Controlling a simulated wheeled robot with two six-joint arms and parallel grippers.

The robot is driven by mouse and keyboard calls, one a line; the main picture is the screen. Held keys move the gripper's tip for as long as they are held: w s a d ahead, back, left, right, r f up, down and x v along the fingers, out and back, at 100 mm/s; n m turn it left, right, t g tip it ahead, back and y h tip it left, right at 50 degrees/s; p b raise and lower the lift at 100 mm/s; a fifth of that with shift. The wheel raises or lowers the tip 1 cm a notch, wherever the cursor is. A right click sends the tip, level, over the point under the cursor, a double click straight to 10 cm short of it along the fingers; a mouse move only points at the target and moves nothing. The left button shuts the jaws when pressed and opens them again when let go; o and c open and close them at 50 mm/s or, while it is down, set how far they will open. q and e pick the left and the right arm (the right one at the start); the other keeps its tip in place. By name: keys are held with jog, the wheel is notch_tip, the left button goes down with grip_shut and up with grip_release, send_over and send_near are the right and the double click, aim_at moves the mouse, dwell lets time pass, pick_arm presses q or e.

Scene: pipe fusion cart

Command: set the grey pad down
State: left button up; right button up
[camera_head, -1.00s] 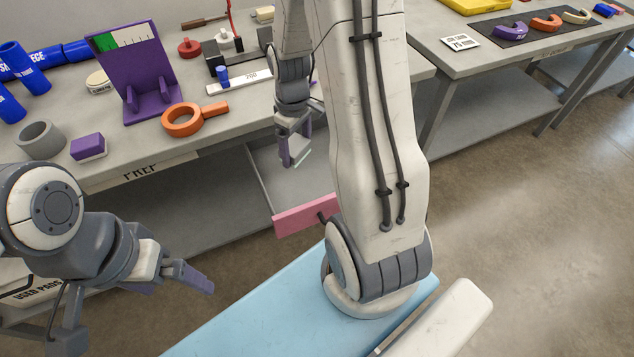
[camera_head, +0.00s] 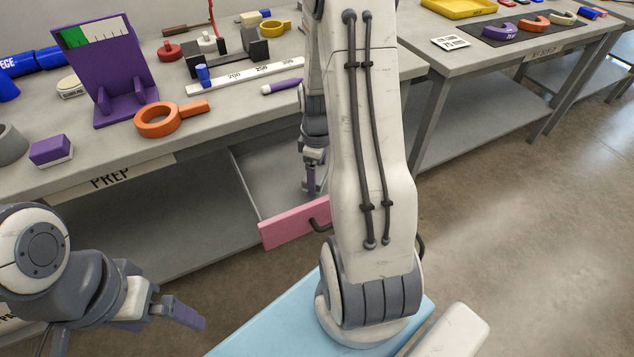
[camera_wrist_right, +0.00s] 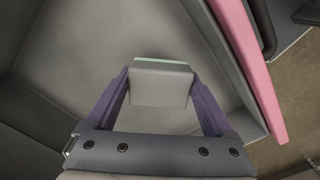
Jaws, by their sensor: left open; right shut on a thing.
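The grey pad (camera_wrist_right: 160,85) is between the purple fingers of my right gripper (camera_wrist_right: 161,92) in the right wrist view. It has a pale green strip along its far edge. My right gripper (camera_head: 312,182) is shut on it and points down into the open drawer, whose pink front (camera_head: 291,224) faces my base. Bare grey drawer floor shows around the pad in the wrist view; I cannot tell whether the pad touches it. The pad is not clearly visible in the head view. My left gripper (camera_head: 168,312) is open and empty at the lower left, away from the drawer.
The prep bench (camera_head: 128,176) above the drawer holds an orange ring with a handle (camera_head: 163,119), a purple stand (camera_head: 118,75), a purple-and-white block (camera_head: 52,150) and a white ruler (camera_head: 240,78). My right arm hides part of the drawer. Floor is clear at right.

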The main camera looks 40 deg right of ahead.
aim_at(317, 183)
jog(key=shift+f, duration=1.45)
jog(key=shift+f, duration=0.15)
jog(key=o, duration=0.9)
jog(key=shift+r, duration=0.25)
notch_tip(317, 183, up, 12)
jog(key=shift+f+p, duration=0.1)
jog(key=shift+p, duration=0.65)
jog(key=shift+f, duration=0.1)
